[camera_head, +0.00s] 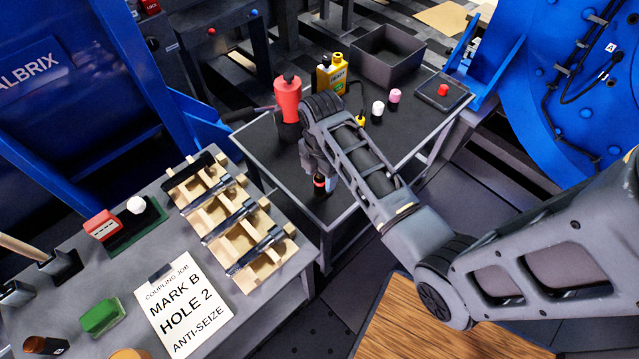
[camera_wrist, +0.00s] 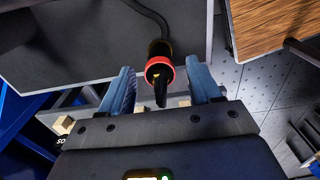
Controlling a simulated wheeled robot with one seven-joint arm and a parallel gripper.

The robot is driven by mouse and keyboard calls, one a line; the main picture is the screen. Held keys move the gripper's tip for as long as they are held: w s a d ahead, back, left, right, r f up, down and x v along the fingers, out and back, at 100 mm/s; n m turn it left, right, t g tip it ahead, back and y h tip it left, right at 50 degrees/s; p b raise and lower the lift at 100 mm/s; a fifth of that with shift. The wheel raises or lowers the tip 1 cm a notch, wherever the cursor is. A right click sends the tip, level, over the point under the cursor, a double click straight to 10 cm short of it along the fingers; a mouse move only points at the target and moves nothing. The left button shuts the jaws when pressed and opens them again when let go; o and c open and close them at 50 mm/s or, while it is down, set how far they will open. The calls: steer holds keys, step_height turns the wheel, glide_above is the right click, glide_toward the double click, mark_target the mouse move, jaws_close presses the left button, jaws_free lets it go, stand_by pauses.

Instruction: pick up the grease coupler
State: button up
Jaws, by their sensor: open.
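The grease coupler seems to be the dark fitting with a red ring (camera_wrist: 159,68) in the wrist view, with a black hose running up from it. It lies between the two blue fingers of my gripper (camera_wrist: 162,87), with gaps on both sides. My gripper (camera_head: 324,183) is open. In the head view it is low over the near edge of the dark table (camera_head: 270,158), and the red ring (camera_head: 319,181) shows beside its fingers. My arm hides part of the table and hose there.
A red bottle (camera_head: 288,100), a yellow bottle (camera_head: 332,75), white (camera_head: 377,109) and pink (camera_head: 395,96) capped items and a dark bin (camera_head: 388,56) stand on the dark table. A grey bench (camera_head: 190,262) with a wooden rack (camera_head: 228,220) is at the left.

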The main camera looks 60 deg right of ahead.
mark_target(320, 188)
steer(key=shift+f, duration=2.25)
steer(key=shift+a, duration=0.1)
jaws_close()
